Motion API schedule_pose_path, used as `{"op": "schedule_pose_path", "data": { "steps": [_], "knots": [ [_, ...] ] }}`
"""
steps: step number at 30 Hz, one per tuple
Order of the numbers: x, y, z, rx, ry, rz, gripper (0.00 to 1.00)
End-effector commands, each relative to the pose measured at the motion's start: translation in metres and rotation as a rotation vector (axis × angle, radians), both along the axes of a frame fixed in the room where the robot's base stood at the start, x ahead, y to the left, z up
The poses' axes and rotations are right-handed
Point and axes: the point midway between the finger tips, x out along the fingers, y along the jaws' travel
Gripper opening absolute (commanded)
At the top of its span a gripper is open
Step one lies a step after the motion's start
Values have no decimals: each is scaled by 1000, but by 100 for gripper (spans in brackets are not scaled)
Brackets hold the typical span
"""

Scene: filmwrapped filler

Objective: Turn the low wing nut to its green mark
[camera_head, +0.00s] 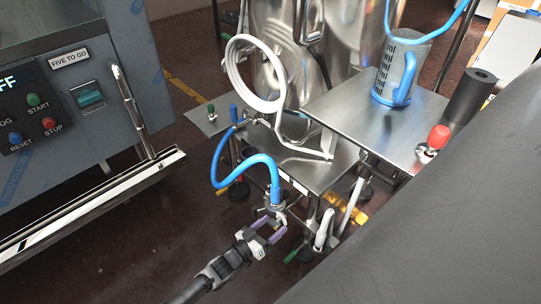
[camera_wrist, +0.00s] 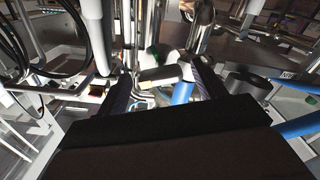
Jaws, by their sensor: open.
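My gripper (camera_head: 270,229) is low beside the steel stand, its two purple-tipped fingers apart. It faces a metal clamp fitting (camera_head: 276,208) at the lower end of a blue hose (camera_head: 262,160). In the wrist view my gripper (camera_wrist: 163,84) shows as two dark fingers with a gap. A pale, bar-shaped piece (camera_wrist: 160,75), possibly a wing of the low wing nut, appears between them; I cannot tell whether they touch it. A green spot (camera_wrist: 152,55) shows just behind; I cannot tell whether it is the green mark. The nut's angle is unclear.
A steel table (camera_head: 345,112) carries a clear jug with a blue handle (camera_head: 398,68). A white hose coil (camera_head: 256,72) stands over the lower shelf. A control cabinet (camera_head: 70,90) with a rail is at left. In the wrist view, pipes and hoses crowd around the fingers.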

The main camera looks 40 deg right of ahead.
Motion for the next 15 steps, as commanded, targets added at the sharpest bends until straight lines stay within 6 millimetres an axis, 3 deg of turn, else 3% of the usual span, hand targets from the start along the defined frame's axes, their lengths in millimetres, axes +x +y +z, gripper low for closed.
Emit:
{"op": "schedule_pose_path", "data": {
  "steps": [7,15],
  "knots": [
    [1,-1,0,0,0,1,69],
    [0,0,0,0,0,1,35]
  ]
}}
